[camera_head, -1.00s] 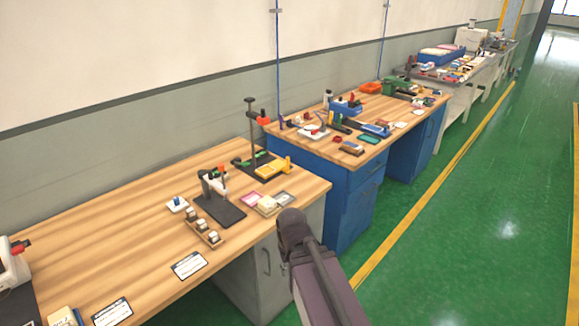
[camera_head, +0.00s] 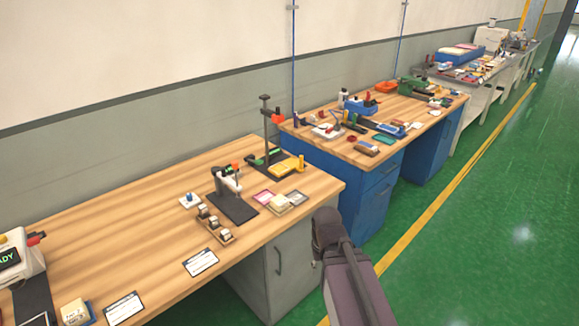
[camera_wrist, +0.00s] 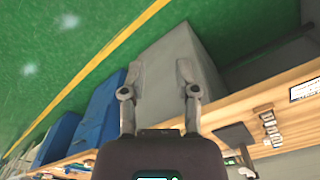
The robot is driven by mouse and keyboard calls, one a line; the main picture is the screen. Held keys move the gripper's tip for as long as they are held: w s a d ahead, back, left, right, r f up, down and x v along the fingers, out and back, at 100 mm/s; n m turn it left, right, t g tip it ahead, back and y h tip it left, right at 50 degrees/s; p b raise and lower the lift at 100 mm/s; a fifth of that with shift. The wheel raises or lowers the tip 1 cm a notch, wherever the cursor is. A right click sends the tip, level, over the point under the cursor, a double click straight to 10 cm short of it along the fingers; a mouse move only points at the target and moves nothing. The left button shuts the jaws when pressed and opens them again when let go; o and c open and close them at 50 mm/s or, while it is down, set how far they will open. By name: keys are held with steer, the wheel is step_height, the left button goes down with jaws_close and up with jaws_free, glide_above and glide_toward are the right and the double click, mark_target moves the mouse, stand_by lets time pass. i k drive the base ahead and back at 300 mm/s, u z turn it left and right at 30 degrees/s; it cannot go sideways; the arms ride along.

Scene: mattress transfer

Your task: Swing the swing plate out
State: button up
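No part can be clearly told as the swing plate at this size. A small fixture with a black base plate (camera_head: 233,207), a white upright and a red top stands on the near wooden bench (camera_head: 130,232). Behind it is a taller stand (camera_head: 265,125) with a dark post and an orange-red part, beside a yellow block (camera_head: 285,167). In the wrist view my gripper (camera_wrist: 158,66) is open, its two fingers apart with nothing between them. It is in front of the grey cabinet (camera_wrist: 172,50) under the bench, away from both fixtures. The head view shows my arm but not the fingers.
Small blocks on a wooden strip (camera_head: 215,222), a printed card (camera_head: 201,262) and shallow trays (camera_head: 281,202) lie around the black base. A white device (camera_head: 20,262) with a display stands at far left. A blue bench (camera_head: 367,190) stands beyond. The green floor (camera_head: 480,250) is clear.

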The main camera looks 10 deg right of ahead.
mark_target(280, 169)
steer(key=z, duration=0.25)
steer(key=i, duration=1.3)
steer(key=u, duration=0.25)
